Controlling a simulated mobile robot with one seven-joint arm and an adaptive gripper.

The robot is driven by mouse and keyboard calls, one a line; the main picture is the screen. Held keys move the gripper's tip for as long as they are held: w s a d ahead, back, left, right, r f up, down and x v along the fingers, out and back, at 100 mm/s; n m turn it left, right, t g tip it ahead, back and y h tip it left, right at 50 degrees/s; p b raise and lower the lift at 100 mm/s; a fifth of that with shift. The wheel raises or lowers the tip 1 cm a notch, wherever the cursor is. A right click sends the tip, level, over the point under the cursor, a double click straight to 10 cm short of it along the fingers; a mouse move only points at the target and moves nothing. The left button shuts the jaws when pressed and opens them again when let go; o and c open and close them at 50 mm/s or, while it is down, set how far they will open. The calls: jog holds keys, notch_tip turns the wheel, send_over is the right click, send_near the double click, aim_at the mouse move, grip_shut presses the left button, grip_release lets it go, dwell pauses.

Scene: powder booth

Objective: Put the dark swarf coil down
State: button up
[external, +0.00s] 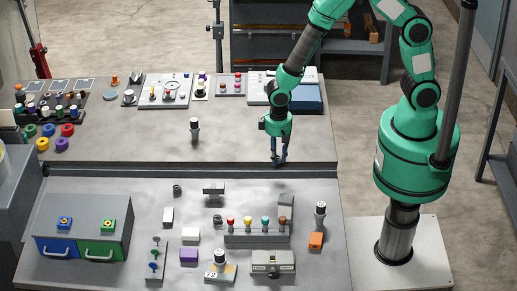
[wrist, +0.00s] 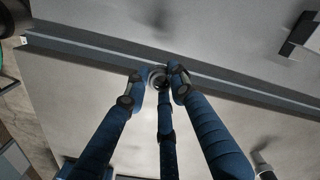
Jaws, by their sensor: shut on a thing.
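My gripper (external: 279,161) hangs from the green arm near the right end of the groove between the two table halves. In the wrist view its blue fingers (wrist: 157,80) are closed together around a small round, ring-like grey-dark thing (wrist: 156,74), which I take to be the swarf coil. The fingers hide most of it. In the external view I cannot make out the coil at the fingertips. Two small dark coil-like pieces (external: 177,189) (external: 217,219) lie on the front table half. I cannot tell how high the held coil is above the table.
The tabletop left of my gripper is mostly clear.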

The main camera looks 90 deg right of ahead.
aim_at(200, 107)
jog(key=w+d+r+m+p, duration=0.1)
jog(key=w+d+m, duration=0.1)
jog(key=w+d, duration=0.1)
jog(key=w+d+r+m+p, duration=0.1)
jog(key=w+d+m, duration=0.1)
jog(key=w+d, duration=0.2)
jog(key=w+d+m+p, duration=0.2)
jog(key=w+d, duration=0.2)
jog(key=d, duration=0.3)
jog(key=shift+w+d+r+m, duration=0.1)
jog(key=shift+w+r+m, duration=0.05)
jog(key=shift+r+m, duration=0.2)
jog(key=w+d+m, duration=0.1)
jog(key=d, duration=0.2)
jog(key=w+d+m+p, duration=0.1)
jog(key=d, duration=0.2)
jog(key=w+d+r+m+p, duration=0.1)
jog(key=w+d, duration=0.1)
jog(key=d, duration=0.1)
jog(key=shift+d+m, duration=0.25)
jog(key=shift+d, duration=0.15)
jog(key=d+m, duration=0.1)
jog(key=d, duration=0.2)
jog(key=w+d+m+p, duration=0.1)
jog(key=d, duration=0.2)
jog(key=w+d+m+p, duration=0.1)
jog(key=d, duration=0.3)
jog(key=shift+w, duration=0.15)
